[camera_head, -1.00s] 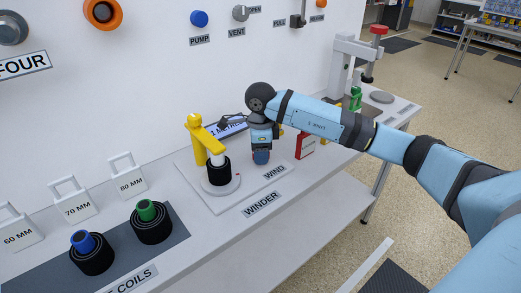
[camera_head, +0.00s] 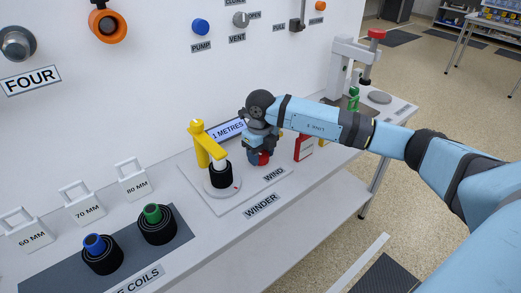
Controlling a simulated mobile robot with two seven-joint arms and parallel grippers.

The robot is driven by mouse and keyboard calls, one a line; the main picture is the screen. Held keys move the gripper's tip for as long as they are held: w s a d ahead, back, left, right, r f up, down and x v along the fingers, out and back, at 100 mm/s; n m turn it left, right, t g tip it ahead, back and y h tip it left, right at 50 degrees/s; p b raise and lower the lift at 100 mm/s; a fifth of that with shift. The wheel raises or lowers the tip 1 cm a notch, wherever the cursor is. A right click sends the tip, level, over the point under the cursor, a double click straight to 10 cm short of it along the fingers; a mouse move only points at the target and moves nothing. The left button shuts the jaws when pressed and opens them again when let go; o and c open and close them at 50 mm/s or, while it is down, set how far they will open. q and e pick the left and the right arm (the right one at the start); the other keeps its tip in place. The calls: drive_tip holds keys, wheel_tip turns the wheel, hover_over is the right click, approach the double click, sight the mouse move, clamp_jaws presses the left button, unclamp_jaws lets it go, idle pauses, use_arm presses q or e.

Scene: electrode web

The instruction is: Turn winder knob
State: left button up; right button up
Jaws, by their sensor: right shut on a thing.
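The winder (camera_head: 235,201) is a pale plate on the bench with a yellow arm (camera_head: 204,146) over a black coil (camera_head: 221,175) on a round white disc. A display (camera_head: 226,130) at its back reads "1 METRES". My right gripper (camera_head: 261,157) comes down from the right at the winder's right part, behind the WIND label (camera_head: 273,174). It is shut on the winder knob (camera_head: 264,159), of which only some red shows at the gripper's lower end; the gripper hides the rest. My left gripper is not in view.
A red and white block (camera_head: 303,148) stands close right of my gripper. Two coils, one with a blue core (camera_head: 94,243) and one with a green core (camera_head: 152,213), sit on a dark mat at left.

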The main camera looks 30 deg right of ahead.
sight(261, 154)
drive_tip(key=m+p, duration=0.1)
drive_tip(key=m, duration=0.2)
drive_tip(key=shift+r+m+p, duration=0.15)
drive_tip(key=shift+m+p, duration=0.15)
drive_tip(key=shift+m, duration=0.1)
drive_tip(key=shift+m+p, duration=0.8)
drive_tip(key=shift+m, duration=1)
drive_tip(key=o, duration=0.9)
wheel_tip(261, 154, up, 14)
drive_tip(key=shift+f+p, duration=0.2)
drive_tip(key=shift+p, duration=0.4)
